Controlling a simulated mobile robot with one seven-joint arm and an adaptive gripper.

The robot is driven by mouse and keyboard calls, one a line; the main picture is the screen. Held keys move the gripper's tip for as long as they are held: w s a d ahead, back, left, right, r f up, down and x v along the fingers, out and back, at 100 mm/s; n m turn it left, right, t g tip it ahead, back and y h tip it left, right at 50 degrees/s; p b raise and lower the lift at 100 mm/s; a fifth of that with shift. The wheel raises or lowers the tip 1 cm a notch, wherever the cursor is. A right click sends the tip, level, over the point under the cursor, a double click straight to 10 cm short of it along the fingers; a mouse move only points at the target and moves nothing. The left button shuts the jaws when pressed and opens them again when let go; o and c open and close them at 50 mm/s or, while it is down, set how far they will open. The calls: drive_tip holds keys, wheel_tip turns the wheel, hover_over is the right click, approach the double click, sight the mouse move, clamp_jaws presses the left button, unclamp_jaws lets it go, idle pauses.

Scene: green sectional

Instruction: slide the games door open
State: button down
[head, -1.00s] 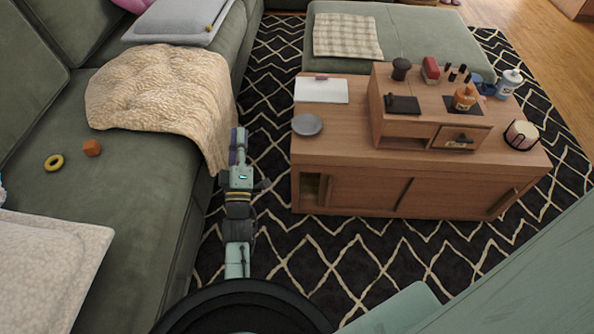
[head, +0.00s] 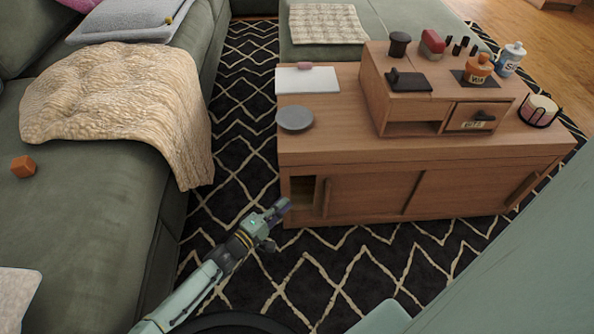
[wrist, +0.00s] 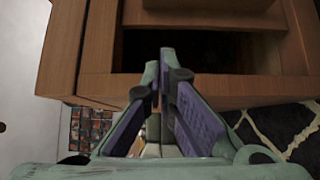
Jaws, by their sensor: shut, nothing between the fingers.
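The low wooden cabinet (head: 420,148) stands on the patterned rug. Its front has a left sliding door (head: 372,193) and a right sliding door (head: 465,188). A narrow open gap (head: 303,191) shows at the front's left end. I see no readable label telling which door is the games door. My gripper (head: 283,206) is beside the cabinet's front left corner, close to the gap. In the wrist view my gripper (wrist: 166,62) is shut and empty, its fingertips in front of a dark opening (wrist: 205,50) framed in wood. Contact with the wood cannot be told.
The green sofa (head: 90,225) with a cream blanket (head: 120,100) lies left. Rug (head: 243,125) is free between sofa and cabinet. A grey dish (head: 295,118) and a small drawer unit (head: 395,105) stand on top. A coloured patterned patch (wrist: 90,130) shows in the wrist view.

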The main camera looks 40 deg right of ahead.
drive_tip(key=b+x, duration=0.3)
drive_tip(key=x, duration=0.7)
drive_tip(key=shift+s, duration=0.25)
